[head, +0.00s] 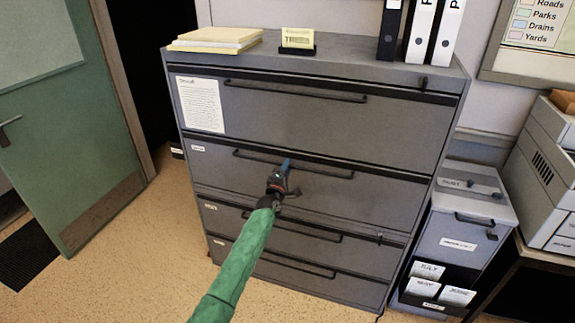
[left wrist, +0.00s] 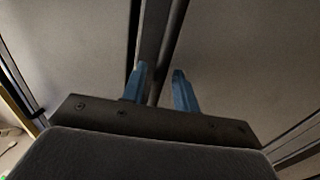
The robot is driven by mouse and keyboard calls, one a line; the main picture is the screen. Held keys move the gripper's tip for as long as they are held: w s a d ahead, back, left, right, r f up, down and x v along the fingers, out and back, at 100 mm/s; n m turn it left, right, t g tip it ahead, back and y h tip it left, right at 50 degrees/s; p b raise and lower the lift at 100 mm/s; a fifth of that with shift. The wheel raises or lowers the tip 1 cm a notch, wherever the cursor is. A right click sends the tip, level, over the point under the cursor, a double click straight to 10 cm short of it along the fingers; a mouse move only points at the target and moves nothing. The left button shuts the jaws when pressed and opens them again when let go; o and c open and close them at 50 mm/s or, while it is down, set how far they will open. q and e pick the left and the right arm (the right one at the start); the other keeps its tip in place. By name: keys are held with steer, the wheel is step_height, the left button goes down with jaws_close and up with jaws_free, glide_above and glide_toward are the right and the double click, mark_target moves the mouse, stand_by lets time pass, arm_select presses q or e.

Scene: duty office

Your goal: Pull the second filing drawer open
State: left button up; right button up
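The second filing drawer (head: 330,195) is a wide grey front in the cabinet, below the top drawer (head: 300,112). It looks closed, flush with the others. Its dark bar handle (head: 325,173) runs across its upper part. My left gripper (head: 285,168) is at the middle of this handle and hides part of it. In the left wrist view, the blue fingers of my left gripper (left wrist: 160,90) are apart. The handle bar (left wrist: 172,40) passes between them, with space visible at its sides. I cannot tell whether either finger touches it. My right gripper is not in view.
Yellow folders (head: 215,39), a card holder (head: 297,41) and binders (head: 421,30) stand on the cabinet. A small grey unit (head: 465,215) stands close at its right. A green door (head: 70,120) is at the left. Floor (head: 135,250) is clear at front left.

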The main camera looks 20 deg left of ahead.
arm_select(q)
steer(key=shift+w+r, duration=0.1)
steer(key=shift+w, duration=0.55)
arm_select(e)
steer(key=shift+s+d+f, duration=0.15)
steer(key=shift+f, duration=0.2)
arm_select(q)
steer(key=shift+c, duration=0.4)
jaws_close()
